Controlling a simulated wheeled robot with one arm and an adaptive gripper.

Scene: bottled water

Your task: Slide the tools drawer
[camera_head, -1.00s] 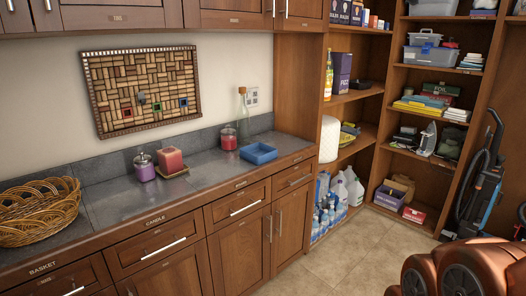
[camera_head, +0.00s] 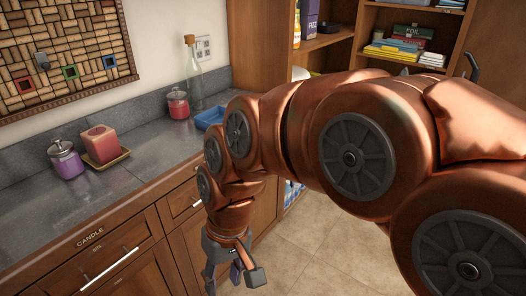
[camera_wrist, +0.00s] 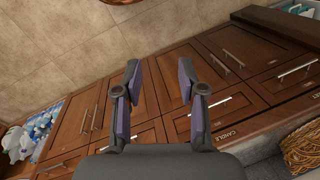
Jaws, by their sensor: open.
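My gripper (camera_head: 226,278) hangs in front of the cabinet doors, below the counter, in the head view. In the wrist view its two fingers (camera_wrist: 158,68) are spread apart with nothing between them. A wooden drawer (camera_head: 178,202) right of the candle drawer is partly hidden by my arm; the same drawer shows behind my gripper in the wrist view (camera_wrist: 153,133). Its label is not readable, so I cannot tell which drawer is the tools drawer. The drawer labelled CANDLE (camera_head: 118,250) is shut, with a bar handle (camera_wrist: 205,106).
A purple jar (camera_head: 66,160), a red candle (camera_head: 100,144) on a tray, a red jar and a glass bottle (camera_head: 194,75) stand on the counter. A blue tray (camera_head: 209,117) is partly behind my arm. The tiled floor (camera_head: 335,262) by the cabinets is clear.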

